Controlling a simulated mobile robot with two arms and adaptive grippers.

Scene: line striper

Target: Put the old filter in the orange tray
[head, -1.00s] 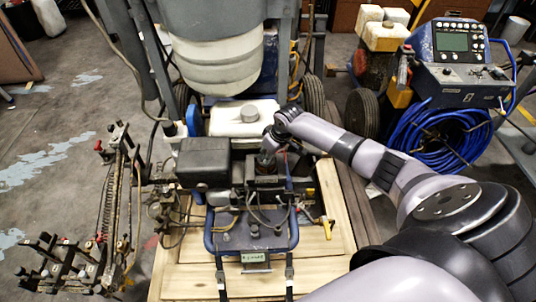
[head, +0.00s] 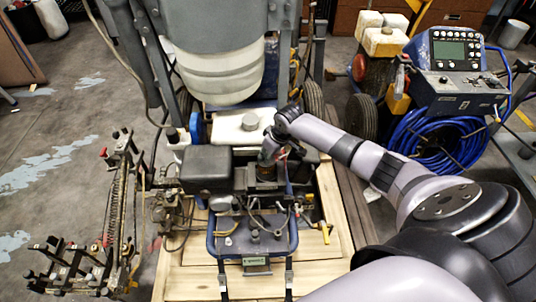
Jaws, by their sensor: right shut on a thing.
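My right gripper (head: 269,154) is over the middle of the line striper, right of a black box (head: 206,168) and just in front of the white tank (head: 243,123). It is small and partly hidden by its own wrist. It is shut on a dark cylindrical part, seemingly the old filter (head: 266,173), which is mostly hidden among the machine parts. I cannot tell whether the part is free of its seat. I cannot make out an orange tray. My left gripper is not in view.
Hoses and a blue frame (head: 212,238) surround the spot closely. A wooden pallet (head: 190,282) lies beneath. A blue control console (head: 455,80) with coiled blue hose stands at the right. Open floor (head: 50,140) is at the left.

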